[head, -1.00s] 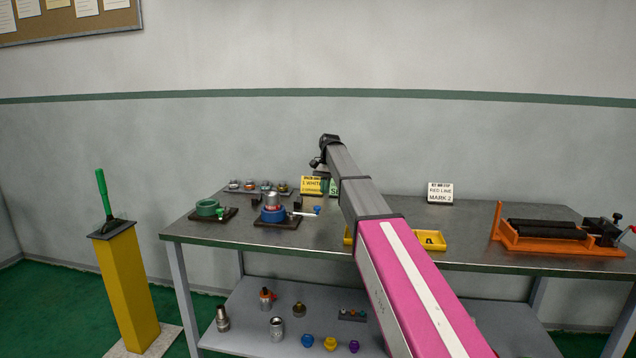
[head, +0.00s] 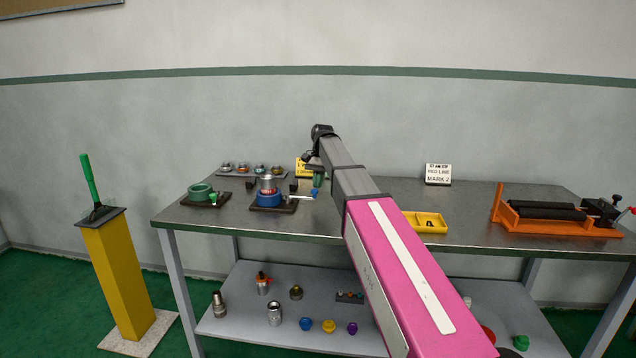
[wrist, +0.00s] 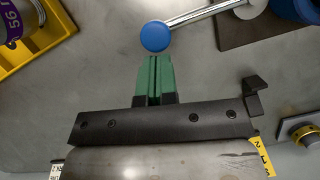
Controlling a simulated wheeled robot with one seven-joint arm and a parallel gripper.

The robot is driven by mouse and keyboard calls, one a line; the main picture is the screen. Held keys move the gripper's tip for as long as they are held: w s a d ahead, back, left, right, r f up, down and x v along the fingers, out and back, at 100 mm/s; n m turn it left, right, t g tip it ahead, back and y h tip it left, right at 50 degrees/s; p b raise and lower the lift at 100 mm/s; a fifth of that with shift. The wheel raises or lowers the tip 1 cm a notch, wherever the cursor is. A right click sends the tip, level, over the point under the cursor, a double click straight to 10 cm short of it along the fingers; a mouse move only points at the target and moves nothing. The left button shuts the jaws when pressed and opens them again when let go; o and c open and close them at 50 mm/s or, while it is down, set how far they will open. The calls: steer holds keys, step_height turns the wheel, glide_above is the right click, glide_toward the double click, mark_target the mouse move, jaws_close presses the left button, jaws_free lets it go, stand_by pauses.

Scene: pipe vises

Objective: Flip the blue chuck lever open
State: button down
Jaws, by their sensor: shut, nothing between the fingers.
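The blue chuck (head: 269,199) sits on a dark base plate on the bench, with a metal cylinder standing in it. Its lever (head: 301,196) sticks out to the right and ends in a blue knob (head: 314,194). In the wrist view the knob (wrist: 156,35) and its silver rod (wrist: 196,17) show at the top, and a piece of the blue chuck (wrist: 291,8) shows at the top right. My gripper (wrist: 155,59) has green fingers, shut and empty. Their tips are just below the knob in the picture; whether they touch it I cannot tell.
A green chuck (head: 202,193) stands left of the blue one. A yellow tray (head: 426,222) and an orange vise stand (head: 500,209) are to the right. A rack of small parts (head: 252,170) and a sign (head: 438,174) stand behind. Bare bench top lies around the lever.

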mark_target(317, 190)
steer(key=shift+s+m, duration=0.35)
steer(key=shift+m, duration=0.35)
steer(key=shift+s, duration=0.15)
steer(key=shift+s+m+y, duration=0.25)
steer(key=shift+m+y, duration=0.05)
steer(key=shift+m, duration=0.3)
steer(key=shift+s+m+t, duration=0.4)
steer(key=shift+s+m, duration=0.4)
steer(key=s+a+m, duration=0.1)
steer(key=s+m, duration=0.1)
steer(key=s+a+m+t+y, duration=0.1)
steer(key=s+m, duration=0.1)
steer(key=s+a+m+t, duration=0.1)
steer(key=s+m, duration=0.1)
steer(key=m, duration=0.1)
steer(key=shift+s+a+y, duration=0.1)
steer(key=shift+y, duration=0.2)
steer(key=shift+s+a+m, duration=0.45)
steer(key=shift+a+m, duration=0.1)
steer(key=shift+m, duration=0.35)
steer(key=shift+s+a, duration=0.3)
steer(key=shift+a, duration=0.3)
steer(key=shift+s+a, duration=0.3)
steer(key=shift+a, duration=0.3)
